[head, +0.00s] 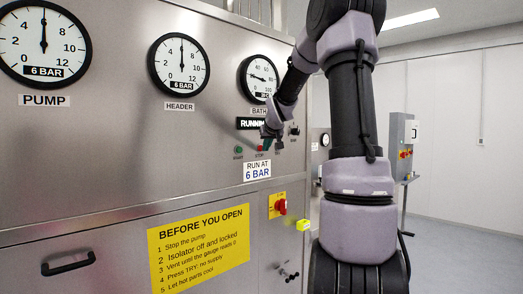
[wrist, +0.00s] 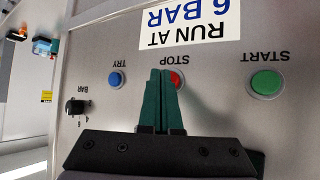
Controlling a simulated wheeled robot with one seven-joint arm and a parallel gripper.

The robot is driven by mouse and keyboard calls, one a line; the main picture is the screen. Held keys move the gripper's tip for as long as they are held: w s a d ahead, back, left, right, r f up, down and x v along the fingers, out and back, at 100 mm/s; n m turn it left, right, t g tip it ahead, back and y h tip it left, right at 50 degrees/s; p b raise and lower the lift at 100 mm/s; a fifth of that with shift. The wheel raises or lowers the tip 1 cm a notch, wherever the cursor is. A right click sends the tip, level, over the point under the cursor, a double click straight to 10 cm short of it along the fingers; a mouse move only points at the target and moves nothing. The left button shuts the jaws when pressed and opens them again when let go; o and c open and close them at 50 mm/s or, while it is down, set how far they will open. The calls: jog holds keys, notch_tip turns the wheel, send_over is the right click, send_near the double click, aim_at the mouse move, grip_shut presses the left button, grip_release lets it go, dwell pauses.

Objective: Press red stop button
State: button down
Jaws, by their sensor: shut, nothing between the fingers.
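The red stop button (wrist: 177,79) is on the steel panel in the wrist view, which shows the panel upside down. It is partly hidden behind my gripper (wrist: 162,72), whose two green fingers are shut together with nothing between them. The fingertips overlap the button's left part in that view; I cannot tell whether they touch it. In the head view my gripper (head: 266,137) is small, at the panel just above the STOP label (head: 259,155).
The green START button (wrist: 266,83) and blue TRY button (wrist: 116,79) flank the stop button. A BAR knob (wrist: 76,106) sits further left. The display (head: 252,123) shows RUNNING. A red isolator knob (head: 281,207) and yellow padlock (head: 303,225) are lower on the panel.

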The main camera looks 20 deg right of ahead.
jog(key=shift+w, duration=0.1)
dwell(0.3)
jog(key=shift+w+a, duration=0.15)
jog(key=shift+w, duration=0.2)
jog(key=shift+s, duration=0.4)
jog(key=shift+d, duration=0.2)
jog(key=s+d, duration=0.2)
jog(key=s, duration=0.3)
jog(key=shift+s, duration=0.35)
